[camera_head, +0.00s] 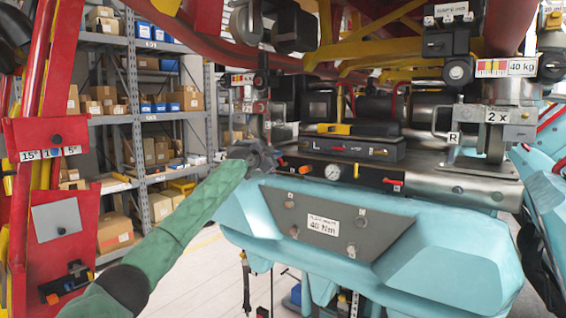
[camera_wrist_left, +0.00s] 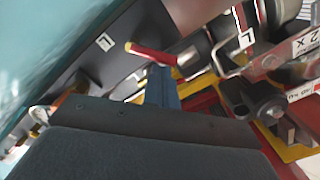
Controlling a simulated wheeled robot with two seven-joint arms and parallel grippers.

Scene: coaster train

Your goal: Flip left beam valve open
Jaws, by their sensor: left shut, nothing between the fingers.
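My left gripper (camera_head: 272,158) is shut and empty at the left end of the beam's dark panel. In the left wrist view its narrow blue-grey fingers (camera_wrist_left: 162,88) point at a small red lever (camera_wrist_left: 152,53) with a pale yellow end. The fingertips overlap the lever in that view; I cannot tell whether they touch it. In the head view my gripper hides much of this spot. A red lever (camera_head: 393,182) shows at the panel's right end. My right gripper is not in view.
A round gauge (camera_head: 333,172) sits between the panel's ends. The light-blue beam body (camera_head: 262,215) lies below. A black block (camera_head: 340,146) marked "L" stands above the panel. Red posts (camera_head: 60,185) and shelves with boxes (camera_head: 150,120) stand to the left.

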